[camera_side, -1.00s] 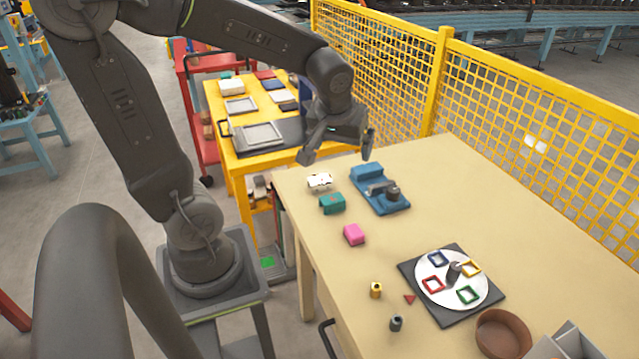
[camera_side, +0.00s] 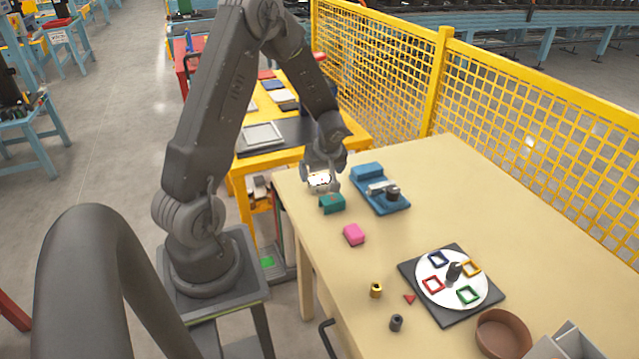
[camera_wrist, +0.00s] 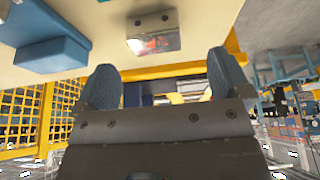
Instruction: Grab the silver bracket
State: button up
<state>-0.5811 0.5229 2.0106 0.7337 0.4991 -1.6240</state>
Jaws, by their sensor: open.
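A teal block (camera_side: 332,204) sits close to the bracket. A blue fixture (camera_side: 381,190) stands to its right and also shows in the wrist view (camera_wrist: 45,55). A pink block (camera_side: 354,234) lies nearer. A yellow mesh fence (camera_side: 380,85) runs behind the table.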

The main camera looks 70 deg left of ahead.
aim_at(320, 180)
jog(key=shift+w+x, duration=0.15)
jog(key=shift+x, duration=1.5)
jog(key=shift+w+x, duration=0.15)
jog(key=shift+x, duration=1.55)
jog(key=shift+a+r, duration=0.15)
jog(key=shift+a, duration=0.05)
jog(key=shift+c, duration=0.4)
jog(key=c, duration=1)
jog(key=shift+o, duration=0.2)
jog(key=shift+r, duration=0.1)
